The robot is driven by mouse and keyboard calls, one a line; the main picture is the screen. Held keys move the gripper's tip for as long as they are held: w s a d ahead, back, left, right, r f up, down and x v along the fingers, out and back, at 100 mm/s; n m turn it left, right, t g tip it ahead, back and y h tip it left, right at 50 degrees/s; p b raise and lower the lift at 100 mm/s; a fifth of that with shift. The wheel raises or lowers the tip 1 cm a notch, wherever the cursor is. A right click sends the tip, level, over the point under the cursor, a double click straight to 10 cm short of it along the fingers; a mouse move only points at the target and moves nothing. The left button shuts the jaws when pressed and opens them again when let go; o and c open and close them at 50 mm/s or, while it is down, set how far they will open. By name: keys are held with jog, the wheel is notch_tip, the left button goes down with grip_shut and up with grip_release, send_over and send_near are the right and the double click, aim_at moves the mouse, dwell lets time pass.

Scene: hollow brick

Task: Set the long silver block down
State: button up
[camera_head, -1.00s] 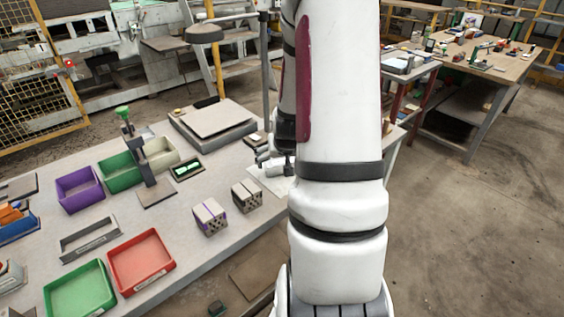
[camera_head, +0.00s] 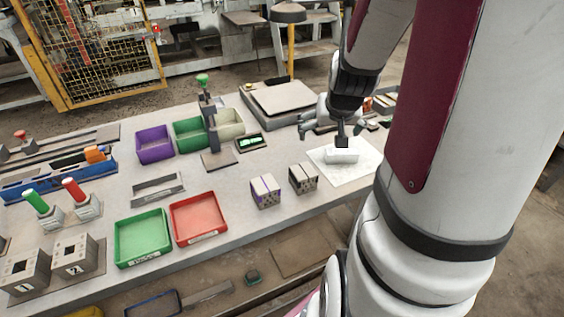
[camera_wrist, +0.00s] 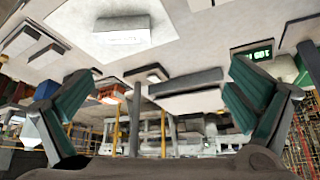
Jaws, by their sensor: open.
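A long silver block (camera_head: 342,156) lies flat on a white sheet (camera_head: 368,167) at the right end of the table. In the wrist view the silver block (camera_wrist: 121,37) also lies on the white sheet (camera_wrist: 88,48), near the top of the picture. My gripper (camera_head: 333,128) is just above and behind the block in the head view. In the wrist view my gripper (camera_wrist: 160,92) shows its fingers spread wide with nothing between them, apart from the block.
A flat-topped scale (camera_head: 283,99) and a small green display (camera_head: 250,142) are behind. Red (camera_head: 198,217) and green (camera_head: 142,237) trays lie at the front. Table between trays and blocks is narrow.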

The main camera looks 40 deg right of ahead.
jog(key=s+a+r+n+y, duration=0.1)
jog(key=a+r+n, duration=0.1)
jog(key=a+r, duration=0.5)
jog(key=s+a+r+n+y, duration=0.1)
jog(key=a+r+n, duration=0.15)
jog(key=a, duration=0.85)
jog(key=s+a+r+n+y, duration=0.2)
jog(key=s+a+r+n, duration=0.1)
jog(key=s+a, duration=0.6)
jog(key=shift+s+g, duration=0.3)
jog(key=shift+s, duration=0.4)
